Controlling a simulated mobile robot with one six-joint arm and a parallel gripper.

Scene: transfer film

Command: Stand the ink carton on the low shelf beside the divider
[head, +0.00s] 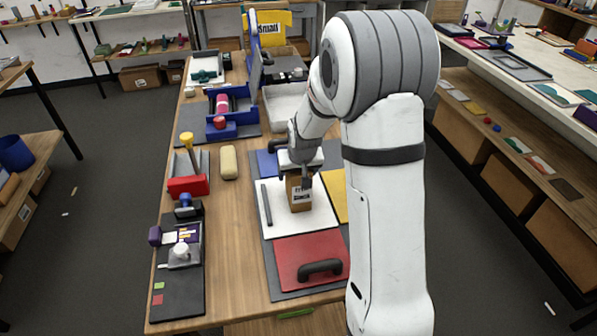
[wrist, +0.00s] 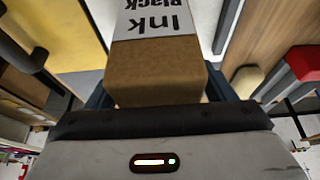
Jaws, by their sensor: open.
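The ink carton (head: 299,194) is a brown box with a white label. It stands upright on a white panel (head: 318,222) at the middle of the table. In the wrist view the carton (wrist: 155,72) fills the top middle, its label reading "Ink Black". My gripper (head: 300,176) is open and down at the carton, with its dark fingers on either side of it. A dark upright-looking bar (head: 266,204), possibly the divider, is on the white panel left of the carton; it also shows in the wrist view (wrist: 227,25). The carton's base is partly hidden.
A red panel with a black handle (head: 320,268) lies in front, a yellow panel (head: 336,195) to the right and a blue one (head: 267,164) behind. A beige block (head: 228,163) and a red box (head: 187,186) stand left. Bare wood (head: 228,235) lies left of the panels.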

